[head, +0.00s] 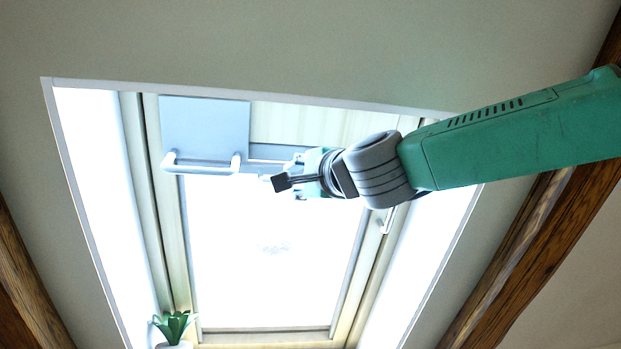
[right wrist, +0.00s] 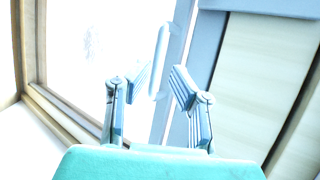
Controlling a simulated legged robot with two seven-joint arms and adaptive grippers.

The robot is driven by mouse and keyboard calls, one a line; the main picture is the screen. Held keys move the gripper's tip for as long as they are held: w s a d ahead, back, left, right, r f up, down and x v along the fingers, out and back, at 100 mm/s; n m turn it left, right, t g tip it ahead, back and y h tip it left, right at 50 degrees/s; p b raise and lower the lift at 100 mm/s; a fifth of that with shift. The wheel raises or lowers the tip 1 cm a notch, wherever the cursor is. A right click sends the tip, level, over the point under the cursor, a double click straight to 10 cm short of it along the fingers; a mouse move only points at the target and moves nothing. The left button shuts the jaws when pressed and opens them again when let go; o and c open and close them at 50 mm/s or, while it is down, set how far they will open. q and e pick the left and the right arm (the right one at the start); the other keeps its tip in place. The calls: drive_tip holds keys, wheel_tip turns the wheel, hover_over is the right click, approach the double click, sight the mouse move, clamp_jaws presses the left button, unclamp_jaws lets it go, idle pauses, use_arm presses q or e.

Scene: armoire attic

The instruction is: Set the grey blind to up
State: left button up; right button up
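The grey blind (head: 205,125) is a flat panel at the upper left of the skylight, with a thin grey strip running right from its lower part. A pale bar handle (head: 200,167) sits along its lower edge. My right gripper (head: 272,182) is just right of the handle's right end. In the right wrist view, my right gripper (right wrist: 158,82) has its two fingers apart. The handle (right wrist: 160,58) shows ahead, between the fingertips in the picture; I cannot tell whether they touch it. The blind's grey surface (right wrist: 205,50) shows beyond. My left gripper is not in view.
The bright window pane (head: 270,260) lies below the blind within a pale frame (head: 170,220). A window handle (head: 386,222) is on the frame's right side. A potted plant (head: 173,327) stands at the bottom left. Wooden beams (head: 530,250) flank the sloped ceiling.

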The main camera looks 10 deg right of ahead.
drive_tip(key=v, duration=0.7)
drive_tip(key=shift+s+d, duration=0.2)
drive_tip(key=shift+d, duration=0.05)
drive_tip(key=shift+a, duration=0.2)
